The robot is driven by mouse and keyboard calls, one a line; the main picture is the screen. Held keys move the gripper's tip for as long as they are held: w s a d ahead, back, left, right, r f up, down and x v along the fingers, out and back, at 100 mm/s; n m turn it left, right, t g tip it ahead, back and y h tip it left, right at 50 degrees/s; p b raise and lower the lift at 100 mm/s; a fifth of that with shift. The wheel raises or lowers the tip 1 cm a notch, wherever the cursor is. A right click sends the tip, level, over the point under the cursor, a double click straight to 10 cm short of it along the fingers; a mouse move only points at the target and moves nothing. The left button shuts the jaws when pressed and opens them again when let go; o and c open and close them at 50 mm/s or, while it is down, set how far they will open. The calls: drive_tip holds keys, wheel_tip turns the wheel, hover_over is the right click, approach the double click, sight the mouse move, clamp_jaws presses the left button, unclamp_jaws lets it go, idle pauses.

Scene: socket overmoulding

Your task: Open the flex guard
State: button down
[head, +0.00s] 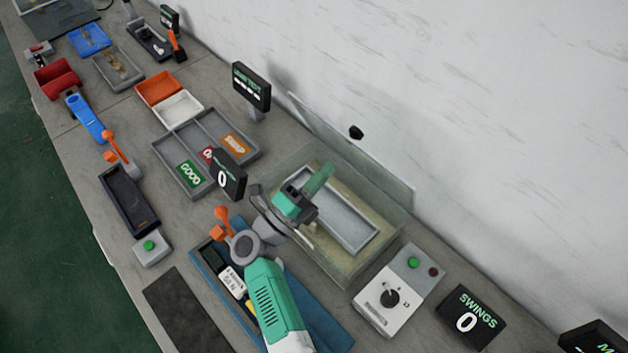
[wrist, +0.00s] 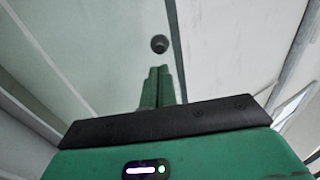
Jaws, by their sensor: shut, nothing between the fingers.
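The flex guard is a clear-walled box (head: 383,268) around a grey tray (head: 370,237) on a beige base. A clear panel (head: 395,182) stands up along its back edge, near the wall, and the box top looks uncovered. A black knob (head: 356,132) shows at the panel's upper edge. My gripper (head: 328,167) is over the box, its green fingers together and empty, pointing at the panel. In the wrist view the shut fingertips (wrist: 160,70) point at a dark round knob (wrist: 159,44), with a small gap seeming to remain. My gripper hides part of the tray.
A control box (head: 398,290) with a dial and buttons stands right of the guard, beside a "SWINGS 0" display (head: 470,316). A small "0" display (head: 228,175) and sorting trays (head: 160,152) stand to the left. A blue tray (head: 335,330) lies under my arm.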

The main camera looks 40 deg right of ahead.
sight(358, 131)
drive_tip(key=x, duration=0.4)
drive_tip(key=shift+d+r, duration=0.15)
drive_tip(key=shift+d, duration=0.2)
drive_tip(key=shift+d+r+p, duration=0.1)
drive_tip(key=shift+r+p, duration=0.15)
drive_tip(key=shift+p, duration=0.1)
drive_tip(key=d+r+y+p, duration=0.1)
drive_tip(key=p, duration=0.1)
drive_tip(key=d+r+y+p, duration=0.1)
drive_tip(key=d+p, duration=0.1)
drive_tip(key=d+r+y+p, duration=0.1)
drive_tip(key=p, duration=0.1)
drive_tip(key=shift+w+d+p, duration=0.25)
drive_tip(key=shift+p, duration=0.15)
drive_tip(key=shift+d+f+y+p, duration=0.1)
drive_tip(key=shift+d+y+p, duration=0.2)
drive_tip(key=shift+d, duration=0.05)
drive_tip(key=shift+d+f, duration=0.25)
drive_tip(key=shift+f, duration=0.1)
